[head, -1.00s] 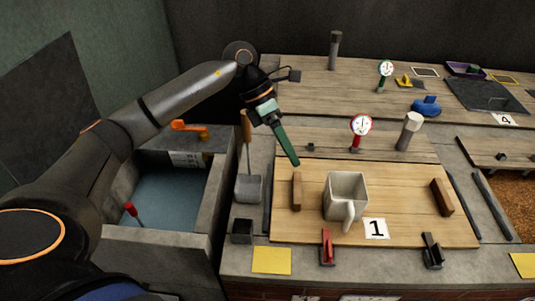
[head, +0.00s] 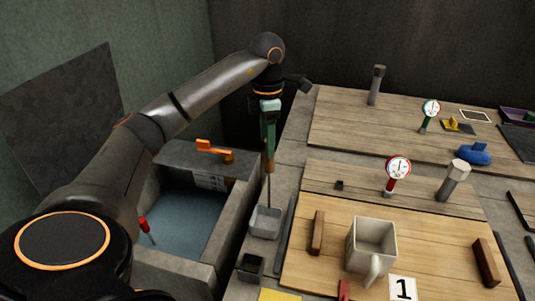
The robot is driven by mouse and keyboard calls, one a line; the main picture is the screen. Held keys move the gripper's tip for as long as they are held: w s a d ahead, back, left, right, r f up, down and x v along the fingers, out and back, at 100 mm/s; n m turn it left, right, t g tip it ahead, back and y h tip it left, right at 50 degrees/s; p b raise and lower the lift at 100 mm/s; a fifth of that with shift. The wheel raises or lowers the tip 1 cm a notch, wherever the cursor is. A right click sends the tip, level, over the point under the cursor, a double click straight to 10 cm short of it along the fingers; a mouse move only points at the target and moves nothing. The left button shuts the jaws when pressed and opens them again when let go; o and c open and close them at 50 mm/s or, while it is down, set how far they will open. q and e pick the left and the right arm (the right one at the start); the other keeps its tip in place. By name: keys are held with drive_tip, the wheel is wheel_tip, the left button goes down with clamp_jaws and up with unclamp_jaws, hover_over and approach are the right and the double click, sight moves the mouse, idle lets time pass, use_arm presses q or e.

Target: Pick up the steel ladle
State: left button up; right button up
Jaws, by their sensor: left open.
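The steel ladle (head: 265,223) stands upright on the grey counter strip between the water basin and the wooden board. Its square steel cup is at the bottom, and a thin shaft rises to a wooden handle. My left gripper (head: 269,145) points down over the upper part of the handle, with its green fingers open. The fingers hide much of the handle, so I cannot tell whether they touch it. My right gripper is not in view.
A basin of water (head: 188,226) with an orange-handled tap (head: 214,149) lies left of the ladle. A small dark square cup (head: 251,267) stands in front. A pale mug (head: 371,244) sits on the wooden board (head: 440,235) to the right.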

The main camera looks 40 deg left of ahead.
use_arm(q)
drive_tip(key=f, duration=0.5)
drive_tip(key=shift+w+f, duration=0.1)
drive_tip(key=shift+w, duration=0.2)
clamp_jaws()
idle(1.1)
